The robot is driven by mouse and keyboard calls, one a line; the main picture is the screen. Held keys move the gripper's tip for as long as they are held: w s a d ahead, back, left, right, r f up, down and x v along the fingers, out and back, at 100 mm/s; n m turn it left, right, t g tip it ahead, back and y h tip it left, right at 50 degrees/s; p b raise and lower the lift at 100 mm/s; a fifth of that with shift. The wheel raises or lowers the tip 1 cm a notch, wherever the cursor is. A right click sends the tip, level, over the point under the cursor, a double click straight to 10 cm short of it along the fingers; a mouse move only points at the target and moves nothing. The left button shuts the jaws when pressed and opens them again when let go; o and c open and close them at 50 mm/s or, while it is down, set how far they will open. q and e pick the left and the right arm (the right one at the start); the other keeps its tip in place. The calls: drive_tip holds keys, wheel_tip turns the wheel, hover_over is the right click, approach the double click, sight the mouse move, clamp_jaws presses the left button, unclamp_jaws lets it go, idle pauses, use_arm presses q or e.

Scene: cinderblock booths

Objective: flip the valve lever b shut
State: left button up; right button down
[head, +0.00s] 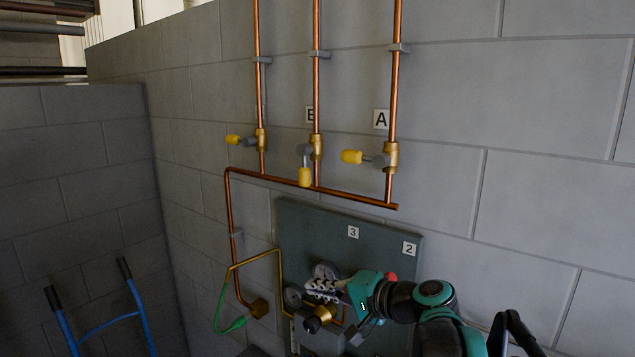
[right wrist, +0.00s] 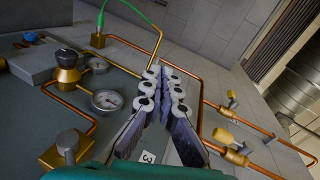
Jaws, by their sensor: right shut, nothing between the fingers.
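Valve lever b has a yellow grip (head: 305,176) and a grey shank on the middle copper pipe. It hangs down, in line with the pipe. The label B (head: 309,115) is partly hidden behind that pipe. My right gripper (head: 323,284) is below the levers, in front of the grey-green panel and clear of lever b. It is shut and empty; its fingers (right wrist: 163,85) fill the middle of the right wrist view. Yellow-gripped levers show at that view's right, but I cannot tell which is b. My left gripper is not in view.
Lever A (head: 352,157) and the left pipe's lever (head: 233,140) point left, across their pipes. The panel (head: 390,236) carries gauges and brass fittings close to my right gripper. A green hose (head: 218,312) hangs at its left. A blue-framed cart (head: 108,328) stands lower left.

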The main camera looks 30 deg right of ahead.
sight(309, 179)
use_arm(q)
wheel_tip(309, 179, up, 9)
drive_tip(key=p, duration=0.6)
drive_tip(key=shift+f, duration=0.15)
use_arm(e)
drive_tip(key=d+r+m+t, duration=0.1)
drive_tip(key=d+r+t, duration=0.1)
drive_tip(key=d+r, duration=0.3)
drive_tip(key=d+r+m+t+h, duration=0.1)
drive_tip(key=d+r, duration=0.4)
drive_tip(key=r, duration=0.8)
drive_tip(key=shift+s+d+m+t, duration=0.15)
drive_tip(key=shift+d+m+t, duration=0.25)
drive_tip(key=shift+m, duration=0.3)
drive_tip(key=shift+a, duration=0.1)
drive_tip(key=p+x, duration=0.3)
drive_tip(key=x, duration=1.1)
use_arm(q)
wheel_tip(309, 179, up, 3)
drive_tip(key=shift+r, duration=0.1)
